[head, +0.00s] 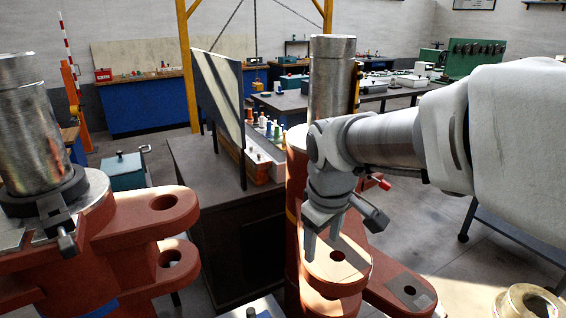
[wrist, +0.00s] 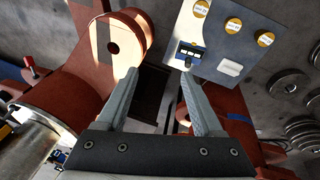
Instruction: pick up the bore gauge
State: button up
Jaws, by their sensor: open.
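My gripper (head: 322,238) is open above the red machine's right lug in the head view. In the wrist view the two grey fingers of my gripper (wrist: 160,76) stand apart with nothing between them. I cannot make out the bore gauge for certain in either view.
Red machine castings with holed lugs (head: 168,203) stand left and below my gripper (wrist: 112,48). Steel cylinders (head: 330,78) rise from the machine (head: 28,130). A dark cabinet (head: 215,215) stands between the castings. Grey discs (wrist: 290,84) lie at the wrist view's right.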

jog(key=w+a+f+n+g, duration=0.1)
jog(key=w+a+f+n, duration=0.3)
jog(key=w+a+f, duration=0.3)
jog(key=n+g+b, duration=0.2)
jog(key=n, duration=0.3)
send_over(252, 311)
notch_tip(252, 311, down, 14)
notch_tip(252, 311, down, 17)
jog(key=shift+f+b, duration=0.2)
jog(key=shift+b, duration=0.6)
grip_shut()
